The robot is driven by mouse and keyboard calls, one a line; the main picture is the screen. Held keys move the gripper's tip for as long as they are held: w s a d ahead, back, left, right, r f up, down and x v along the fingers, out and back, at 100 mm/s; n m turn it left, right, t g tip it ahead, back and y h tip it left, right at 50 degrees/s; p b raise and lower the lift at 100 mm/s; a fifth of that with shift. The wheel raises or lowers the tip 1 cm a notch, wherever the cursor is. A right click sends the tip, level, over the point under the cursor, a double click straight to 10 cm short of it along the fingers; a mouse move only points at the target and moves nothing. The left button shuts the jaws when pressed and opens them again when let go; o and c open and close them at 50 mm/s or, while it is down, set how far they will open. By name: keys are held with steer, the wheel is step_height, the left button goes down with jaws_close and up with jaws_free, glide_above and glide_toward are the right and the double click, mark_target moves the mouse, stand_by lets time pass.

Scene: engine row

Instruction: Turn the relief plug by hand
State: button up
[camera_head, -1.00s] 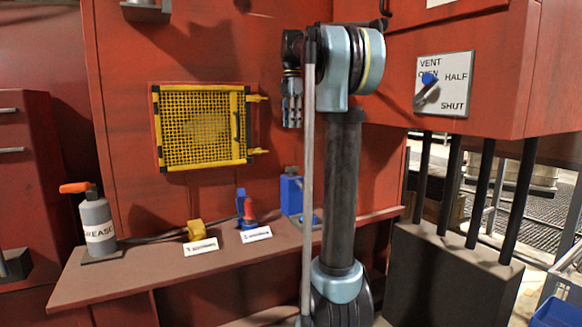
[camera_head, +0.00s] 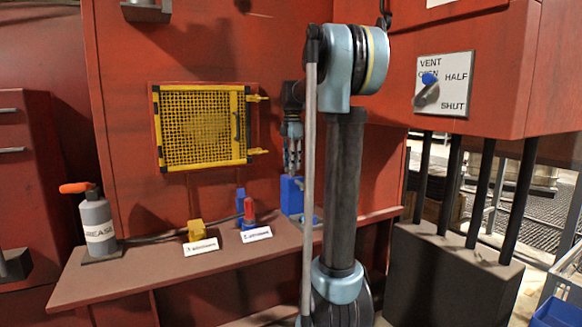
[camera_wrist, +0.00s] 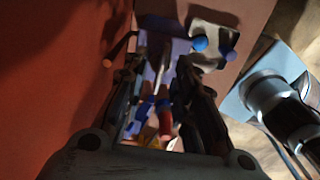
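I cannot tell for certain which part is the relief plug; the shelf labels are too small to read. On the shelf stand a yellow block (camera_head: 196,230), a red piece with a blue part (camera_head: 249,212), and a blue block (camera_head: 291,197). My gripper (camera_head: 292,170) points down just above the blue block, partly beside my own arm. In the wrist view my gripper (camera_wrist: 163,75) is open, with a gap between its dark fingers. Blue and red parts show through that gap, blurred and dark. Contact with the blue block cannot be told.
A grease bottle (camera_head: 97,225) with an orange top stands at the shelf's left end. A yellow mesh guard (camera_head: 203,128) is on the red wall. A vent plate (camera_head: 443,84) with a blue-knobbed lever is at right. The shelf (camera_head: 130,270) has bare room in front.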

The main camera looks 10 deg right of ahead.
steer(key=shift+f, duration=0.6)
